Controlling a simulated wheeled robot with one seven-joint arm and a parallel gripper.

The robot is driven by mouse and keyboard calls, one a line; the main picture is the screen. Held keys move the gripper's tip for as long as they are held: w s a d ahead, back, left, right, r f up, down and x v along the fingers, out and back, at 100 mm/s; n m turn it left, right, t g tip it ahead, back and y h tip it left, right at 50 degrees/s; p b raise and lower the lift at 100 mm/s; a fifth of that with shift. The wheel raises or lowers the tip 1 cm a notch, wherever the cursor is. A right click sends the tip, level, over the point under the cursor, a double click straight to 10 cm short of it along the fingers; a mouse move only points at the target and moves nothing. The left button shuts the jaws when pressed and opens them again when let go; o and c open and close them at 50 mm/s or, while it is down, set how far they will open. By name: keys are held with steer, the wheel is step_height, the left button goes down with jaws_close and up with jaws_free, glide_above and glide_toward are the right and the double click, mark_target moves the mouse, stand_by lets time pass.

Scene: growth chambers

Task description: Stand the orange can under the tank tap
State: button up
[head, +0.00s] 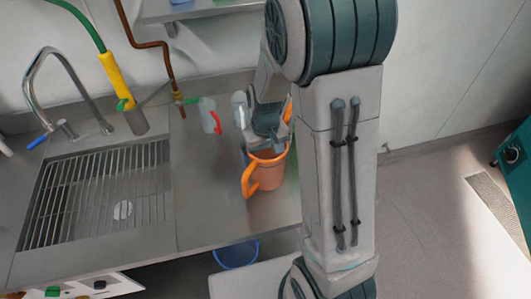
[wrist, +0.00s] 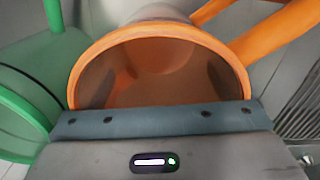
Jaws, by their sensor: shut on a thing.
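The orange can (head: 268,177) is at the right part of the steel counter, upright or nearly so, with its loop handle toward the left. My gripper (head: 264,148) is shut on its rim from above. In the wrist view the can's open mouth (wrist: 160,65) shows above the jaw, and its inside looks empty. I cannot tell whether its base touches the counter. A small tap with a green lever (head: 190,101) ends a copper pipe on the wall, behind and left of the can. No tank is clearly visible, so I cannot tell if this is the tank tap.
A pale bottle with a red handle (head: 209,116) stands between tap and can. Left are a grated sink (head: 95,195), a curved faucet (head: 40,75) and a yellow hose nozzle (head: 117,80). A green object (wrist: 22,110) is close beside the can. A blue bucket (head: 236,256) is below the counter.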

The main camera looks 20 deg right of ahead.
steer(key=shift+f, duration=0.15)
steer(key=o, duration=0.7)
